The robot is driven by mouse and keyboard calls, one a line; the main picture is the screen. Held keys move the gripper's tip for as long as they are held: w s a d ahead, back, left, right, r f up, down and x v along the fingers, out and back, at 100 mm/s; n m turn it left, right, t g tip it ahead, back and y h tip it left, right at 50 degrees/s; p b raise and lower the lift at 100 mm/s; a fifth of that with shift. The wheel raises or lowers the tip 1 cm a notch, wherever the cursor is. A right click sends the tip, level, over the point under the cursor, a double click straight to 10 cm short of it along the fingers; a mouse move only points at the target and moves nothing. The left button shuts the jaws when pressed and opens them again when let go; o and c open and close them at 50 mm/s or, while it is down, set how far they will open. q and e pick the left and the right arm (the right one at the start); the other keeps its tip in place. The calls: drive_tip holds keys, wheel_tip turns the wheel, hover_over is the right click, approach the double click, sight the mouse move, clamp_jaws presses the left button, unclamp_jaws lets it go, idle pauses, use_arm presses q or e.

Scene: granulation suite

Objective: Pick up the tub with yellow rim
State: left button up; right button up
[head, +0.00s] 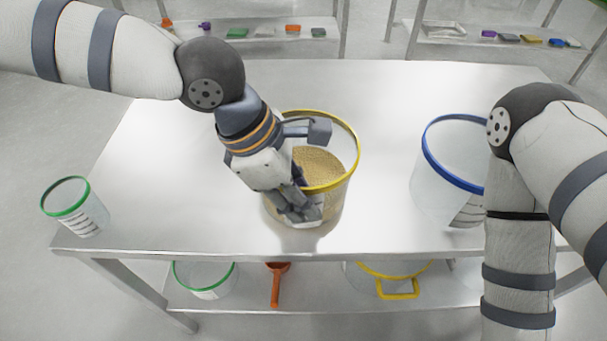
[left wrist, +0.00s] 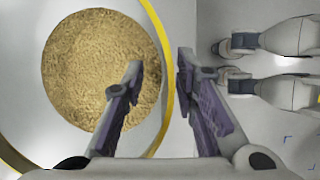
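The tub with yellow rim (head: 338,200) stands upright on the steel table, part filled with tan granules. My left gripper (head: 304,208) is at the near side of this tub in the head view, and my arm and hand hide part of the rim and wall. In the left wrist view the tub's yellow rim (left wrist: 168,85) passes between the two open fingers (left wrist: 160,65). One finger is over the inside of the tub and the other is outside the wall. A gap shows between the inner finger and the rim. My right gripper is out of view.
A blue-rimmed tub (head: 425,185) stands right on the table (head: 180,150), partly behind my right arm. A small green-rimmed tub (head: 82,212) is at the left corner. The lower shelf holds a green-rimmed tub (head: 204,280), an orange scoop (head: 275,285) and a yellow-handled container (head: 395,285).

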use_arm(q)
clamp_jaws()
drive_tip(key=shift+r, duration=0.1)
